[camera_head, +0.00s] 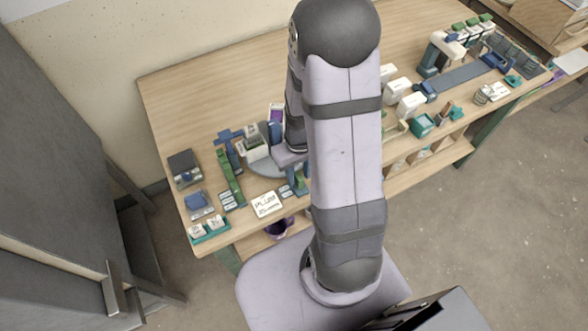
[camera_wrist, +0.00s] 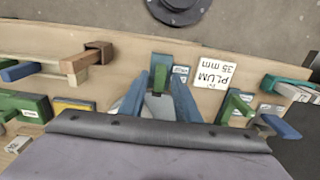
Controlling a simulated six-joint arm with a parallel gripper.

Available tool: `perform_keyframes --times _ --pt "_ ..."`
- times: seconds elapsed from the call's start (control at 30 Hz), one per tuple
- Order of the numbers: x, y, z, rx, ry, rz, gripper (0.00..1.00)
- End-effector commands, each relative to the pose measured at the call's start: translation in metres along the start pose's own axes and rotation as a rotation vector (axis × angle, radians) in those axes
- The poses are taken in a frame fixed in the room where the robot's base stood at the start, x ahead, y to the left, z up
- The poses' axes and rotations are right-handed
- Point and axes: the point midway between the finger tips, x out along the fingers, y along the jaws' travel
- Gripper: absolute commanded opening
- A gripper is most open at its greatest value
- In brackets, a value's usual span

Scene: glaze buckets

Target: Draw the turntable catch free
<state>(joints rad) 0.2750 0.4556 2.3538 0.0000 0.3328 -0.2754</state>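The turntable (camera_head: 265,166) is a grey disc near the front of the bench, carrying pale and blue upright items and partly covered by my arm. At its front edge is a small blue-and-green fitting (camera_head: 299,181), which looks like the catch. My gripper (camera_head: 290,157) is low over the turntable, just behind the fitting in the head view.
A white PLUM 35 mm card (camera_head: 267,204) lies left of the fitting. A long green piece (camera_head: 231,180) and a dark scale-like box (camera_head: 184,168) are farther left. White boxes (camera_head: 410,106) stand right of my arm. The back left bench top is clear.

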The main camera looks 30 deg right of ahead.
Motion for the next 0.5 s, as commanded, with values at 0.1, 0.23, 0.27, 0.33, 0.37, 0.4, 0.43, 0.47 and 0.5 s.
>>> perform_keyframes --times 0.1,0.23,0.27,0.33,0.37,0.4,0.43,0.47,0.5 --pt "-0.005 0.000 0.000 0.000 0.000 0.000 0.29" --pt "-0.017 0.000 0.000 0.000 0.001 0.000 0.29" --pt "-0.020 0.000 0.000 0.000 0.001 0.000 0.29" --pt "-0.028 0.000 0.000 0.000 0.001 0.000 0.29" --pt "-0.031 0.000 0.000 0.000 0.001 0.000 0.29" --pt "-0.036 0.000 0.000 0.000 0.001 0.000 0.29" --pt "-0.039 0.000 0.000 0.000 0.001 0.000 0.29" --pt "-0.042 0.000 0.000 0.000 0.001 0.000 0.29" --pt "-0.047 0.000 0.000 0.000 0.001 0.000 0.29"
